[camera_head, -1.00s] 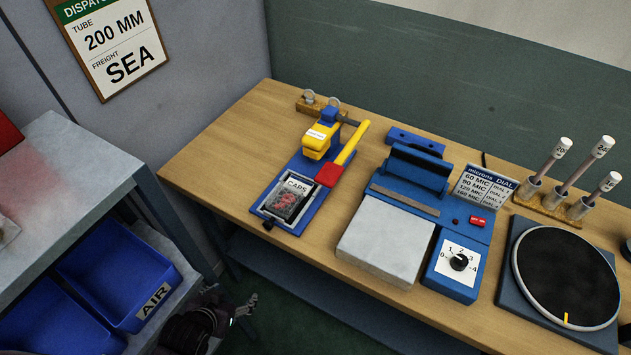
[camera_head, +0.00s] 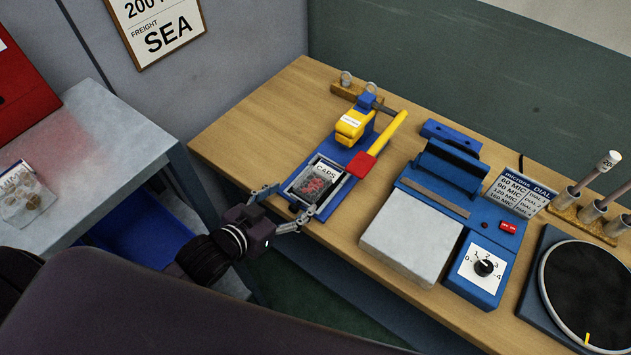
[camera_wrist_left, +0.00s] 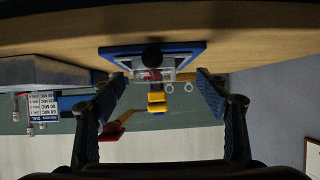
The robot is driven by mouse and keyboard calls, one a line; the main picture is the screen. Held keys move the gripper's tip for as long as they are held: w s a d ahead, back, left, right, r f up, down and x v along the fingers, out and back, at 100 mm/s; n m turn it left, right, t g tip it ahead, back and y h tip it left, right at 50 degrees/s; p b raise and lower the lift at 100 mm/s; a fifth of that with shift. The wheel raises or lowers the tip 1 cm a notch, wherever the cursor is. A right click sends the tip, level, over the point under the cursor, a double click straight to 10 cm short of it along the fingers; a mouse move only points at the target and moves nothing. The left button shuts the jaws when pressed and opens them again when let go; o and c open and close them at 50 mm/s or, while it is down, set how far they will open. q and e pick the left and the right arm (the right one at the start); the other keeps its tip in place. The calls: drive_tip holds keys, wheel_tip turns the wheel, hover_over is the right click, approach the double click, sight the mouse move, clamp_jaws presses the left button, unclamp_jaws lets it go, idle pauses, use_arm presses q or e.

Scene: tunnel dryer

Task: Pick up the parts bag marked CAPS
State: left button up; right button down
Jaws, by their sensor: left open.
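The parts bag marked CAPS (camera_head: 316,184) is a small clear bag with a white label and dark and red contents. It lies in a frame at the near end of the blue press base (camera_head: 333,203), close to the table's front edge. My left gripper (camera_head: 292,203) is open and empty, its fingers spread at the near end of that base, just short of the bag. In the left wrist view the bag (camera_wrist_left: 152,75) shows between the two open fingers, partly hidden by a black knob. My right gripper is not in view.
A yellow press head (camera_head: 352,127) and a red-and-yellow lever (camera_head: 382,146) stand behind the bag. A blue sealer with a grey pad (camera_head: 411,236) is to the right. A grey bench (camera_head: 90,165) with another bag (camera_head: 22,195) is at left.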

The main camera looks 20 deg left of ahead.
sight(309, 185)
use_arm(q)
drive_tip(key=shift+w+d+r+t+h, duration=0.1)
drive_tip(key=shift+w+r+t+h, duration=0.2)
drive_tip(key=shift+w+r+h, duration=0.15)
drive_tip(key=shift+w+d, duration=0.2)
drive_tip(key=shift+w, duration=0.3)
drive_tip(key=p+x, duration=0.1)
drive_tip(key=x, duration=0.2)
drive_tip(key=p+x, duration=0.1)
drive_tip(key=x, duration=0.2)
drive_tip(key=shift+d+r, duration=0.2)
drive_tip(key=shift+d, duration=0.2)
drive_tip(key=shift+w+d+f, duration=0.15)
drive_tip(key=shift+w+f, duration=0.1)
drive_tip(key=shift+w, duration=0.1)
